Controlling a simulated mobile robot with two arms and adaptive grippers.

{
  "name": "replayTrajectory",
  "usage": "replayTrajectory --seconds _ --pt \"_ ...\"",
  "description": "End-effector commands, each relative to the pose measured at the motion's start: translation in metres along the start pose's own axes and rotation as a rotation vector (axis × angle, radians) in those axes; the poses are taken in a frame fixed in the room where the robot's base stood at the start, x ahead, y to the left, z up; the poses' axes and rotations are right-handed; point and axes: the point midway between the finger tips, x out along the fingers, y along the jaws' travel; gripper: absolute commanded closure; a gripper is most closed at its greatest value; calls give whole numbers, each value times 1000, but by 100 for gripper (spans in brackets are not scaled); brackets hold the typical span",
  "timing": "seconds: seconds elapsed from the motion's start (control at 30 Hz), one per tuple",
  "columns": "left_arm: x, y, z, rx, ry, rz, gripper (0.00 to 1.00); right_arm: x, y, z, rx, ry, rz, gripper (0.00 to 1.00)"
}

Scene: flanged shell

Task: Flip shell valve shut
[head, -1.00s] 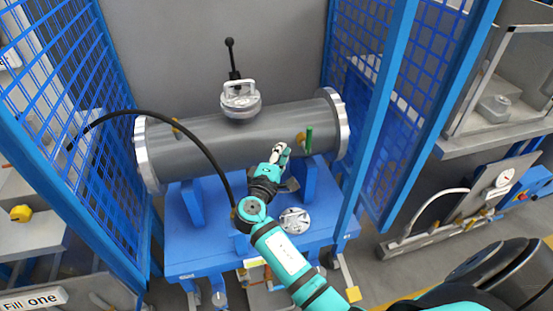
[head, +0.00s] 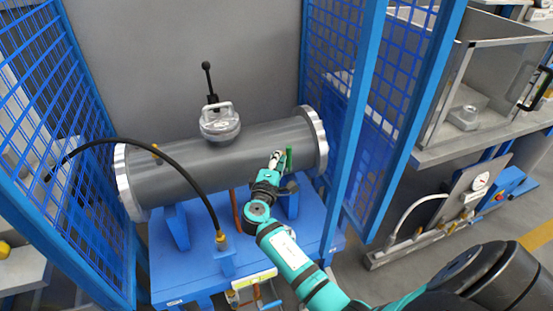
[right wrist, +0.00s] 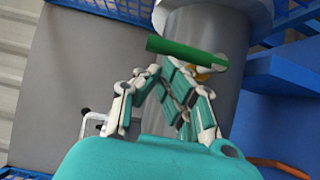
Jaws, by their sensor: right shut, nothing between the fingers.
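The grey flanged shell (head: 190,168) lies on a blue stand. Its valve has a green handle (head: 289,160) near the right flange, standing roughly upright in the head view. In the right wrist view the green handle (right wrist: 185,52) lies across the picture just beyond the fingertips, with a brass part (right wrist: 205,73) beside it, partly hidden by a finger. My right gripper (head: 277,157) is just left of the handle; it also shows in the right wrist view (right wrist: 164,70). It is shut and empty; contact with the handle cannot be told. My left gripper is not in view.
A silver lid with a handle (head: 220,125) sits on the shell top. A black hose (head: 183,155) arches in front. Blue mesh panels (head: 335,75) stand on both sides. The blue stand (head: 175,270) has bare room at left.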

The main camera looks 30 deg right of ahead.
Motion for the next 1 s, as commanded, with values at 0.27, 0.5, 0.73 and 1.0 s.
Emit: replayTrajectory --seconds 0.27,0.5,0.73,1.0 --pt "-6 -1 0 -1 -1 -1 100 2 3 3 44 0 -30 100" --pt "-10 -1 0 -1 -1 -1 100 3 5 5 75 0 -50 100" --pt "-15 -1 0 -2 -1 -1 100 5 7 8 114 -2 -75 100" --pt "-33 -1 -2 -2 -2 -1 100 10 14 17 223 -4 -149 100"
